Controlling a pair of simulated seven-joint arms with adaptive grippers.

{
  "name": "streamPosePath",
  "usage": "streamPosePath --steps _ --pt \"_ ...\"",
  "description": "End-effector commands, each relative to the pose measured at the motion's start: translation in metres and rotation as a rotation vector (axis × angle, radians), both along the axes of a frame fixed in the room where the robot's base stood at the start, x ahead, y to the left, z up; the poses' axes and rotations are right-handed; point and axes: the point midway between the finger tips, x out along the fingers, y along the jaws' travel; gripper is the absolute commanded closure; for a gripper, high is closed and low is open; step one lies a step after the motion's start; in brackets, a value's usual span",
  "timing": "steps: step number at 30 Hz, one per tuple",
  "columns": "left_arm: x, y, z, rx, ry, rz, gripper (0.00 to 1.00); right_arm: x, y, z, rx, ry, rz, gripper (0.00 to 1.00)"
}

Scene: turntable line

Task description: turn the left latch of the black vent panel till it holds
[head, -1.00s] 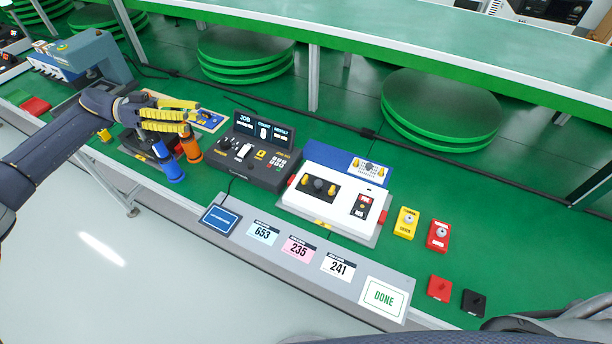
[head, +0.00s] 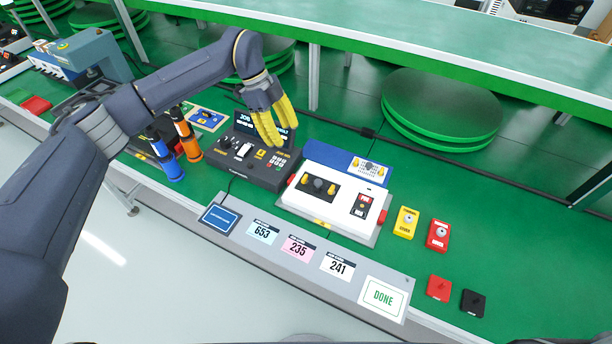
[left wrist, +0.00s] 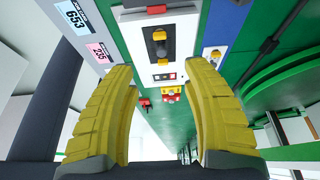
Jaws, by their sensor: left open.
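The black vent panel (head: 318,187) lies on top of the white box (head: 345,213). A yellow latch stands at each end of it; the left latch (head: 305,181) is near the box's left side. The panel also shows in the left wrist view (left wrist: 160,46), ahead of the fingers. My left gripper (head: 275,144), with yellow fingers, is above the dark console, left of and behind the panel. It is open and empty, touching neither latch. Whether the latches are turned is too small to tell. My right gripper is not in view.
The dark console (head: 235,172) stands left of the white box. A blue plate (head: 325,155) with a white panel and yellow latches lies behind it. Yellow (head: 405,223) and red (head: 438,236) switch blocks stand to the right. Number cards and a DONE card (head: 383,298) lie in front.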

Motion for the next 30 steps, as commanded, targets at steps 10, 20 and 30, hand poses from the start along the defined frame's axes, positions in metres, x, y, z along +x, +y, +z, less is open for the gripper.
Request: streamPosePath --steps 10,20,30 --pt "-0.011 -0.018 -0.05 -0.002 0.005 -0.001 0.51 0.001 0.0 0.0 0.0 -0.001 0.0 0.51" --pt "-0.021 -0.038 -0.105 -0.001 0.006 0.001 0.51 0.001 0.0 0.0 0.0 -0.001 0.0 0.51" --pt "-0.028 -0.053 -0.145 -0.002 0.003 0.001 0.51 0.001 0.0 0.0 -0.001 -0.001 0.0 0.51"
